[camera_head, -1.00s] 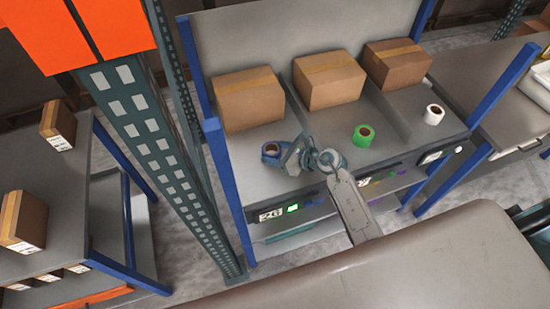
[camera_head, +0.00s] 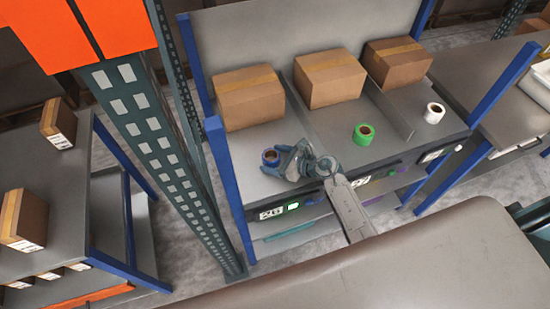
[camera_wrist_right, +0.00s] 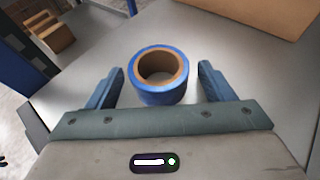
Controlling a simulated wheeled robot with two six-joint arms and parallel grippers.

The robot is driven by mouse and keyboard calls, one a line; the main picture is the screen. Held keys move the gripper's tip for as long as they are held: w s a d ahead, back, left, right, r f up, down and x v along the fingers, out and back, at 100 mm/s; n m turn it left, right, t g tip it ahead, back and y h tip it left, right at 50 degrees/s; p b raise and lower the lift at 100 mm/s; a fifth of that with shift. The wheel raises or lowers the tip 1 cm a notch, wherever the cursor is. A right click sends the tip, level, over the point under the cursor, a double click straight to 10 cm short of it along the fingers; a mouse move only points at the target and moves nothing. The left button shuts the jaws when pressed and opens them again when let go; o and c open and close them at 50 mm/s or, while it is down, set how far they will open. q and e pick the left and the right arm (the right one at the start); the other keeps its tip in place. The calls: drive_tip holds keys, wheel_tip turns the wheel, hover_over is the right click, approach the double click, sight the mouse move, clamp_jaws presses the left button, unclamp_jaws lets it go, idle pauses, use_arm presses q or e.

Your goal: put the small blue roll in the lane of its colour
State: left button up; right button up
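The small blue roll (camera_head: 270,158) stands in the left lane of the shelf, near its front, with a brown core. In the right wrist view the blue roll (camera_wrist_right: 160,76) sits upright between the fingers, apart from both of them. My right gripper (camera_head: 279,163) is open just to the right of the roll in the head view; its fingers also show in the right wrist view (camera_wrist_right: 159,82). A green roll (camera_head: 363,134) stands in the middle lane and a white roll (camera_head: 433,113) in the right lane. My left gripper is not in view.
A brown box stands at the back of each lane: left (camera_head: 248,96), middle (camera_head: 329,77), right (camera_head: 397,62). Low dividers separate the lanes. Blue posts (camera_head: 230,188) edge the shelf. Labels and devices line its front.

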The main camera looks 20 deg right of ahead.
drive_tip(key=shift+r, duration=0.2)
drive_tip(key=shift+s+d, duration=0.25)
drive_tip(key=b+v, duration=0.2)
drive_tip(key=v, duration=0.7)
drive_tip(key=shift+s+d+r, duration=0.1)
drive_tip(key=shift+s+d, duration=0.15)
drive_tip(key=shift+b+v, duration=0.35)
drive_tip(key=shift+v, duration=0.45)
drive_tip(key=shift+r, duration=0.2)
